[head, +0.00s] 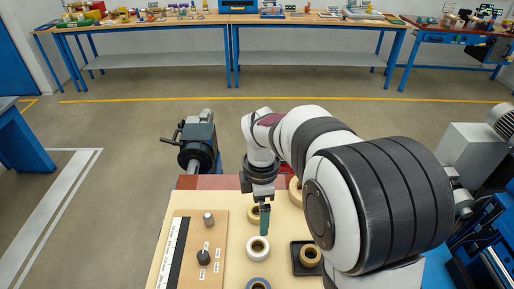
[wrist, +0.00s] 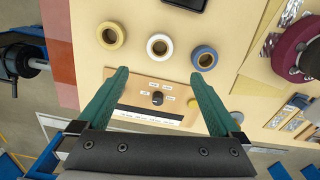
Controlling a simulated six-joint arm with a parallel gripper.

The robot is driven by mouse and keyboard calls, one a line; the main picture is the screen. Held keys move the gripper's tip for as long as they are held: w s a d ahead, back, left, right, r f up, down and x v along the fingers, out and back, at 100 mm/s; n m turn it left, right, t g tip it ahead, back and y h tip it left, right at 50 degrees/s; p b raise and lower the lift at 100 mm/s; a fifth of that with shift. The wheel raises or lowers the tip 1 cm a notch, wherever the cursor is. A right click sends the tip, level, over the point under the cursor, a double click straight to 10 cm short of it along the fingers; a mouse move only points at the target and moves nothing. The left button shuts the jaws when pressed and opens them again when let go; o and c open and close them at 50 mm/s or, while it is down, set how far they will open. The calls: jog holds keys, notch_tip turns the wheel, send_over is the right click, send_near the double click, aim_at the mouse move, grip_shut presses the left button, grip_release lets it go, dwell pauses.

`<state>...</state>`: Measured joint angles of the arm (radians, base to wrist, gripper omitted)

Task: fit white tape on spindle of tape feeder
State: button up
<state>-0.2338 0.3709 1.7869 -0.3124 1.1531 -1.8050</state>
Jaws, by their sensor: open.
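The white tape roll (head: 258,240) lies flat on the table, between a yellowish roll (head: 253,213) and a blue-rimmed roll (head: 258,284). In the wrist view the white roll (wrist: 150,46) is the middle one of three. My gripper (head: 265,234) points down above the table near the white roll. In the wrist view its green fingers (wrist: 160,76) are wide apart with nothing between them; the white roll shows beyond the tips. A maroon disc with a grey hub (wrist: 292,45) shows at the right edge of the wrist view; I cannot tell whether it belongs to the tape feeder.
A board with a black knob (head: 204,257) and a grey knob (head: 209,219) lies left of the rolls. A black tray holding a tan roll (head: 311,254) stands right. A dark machine (head: 198,150) is beyond the table's far-left edge. My arm hides the table's right side.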

jog(key=f, duration=1.6)
jog(key=shift+a+f, duration=0.1)
jog(key=shift+a, duration=0.2)
jog(key=c, duration=1.3)
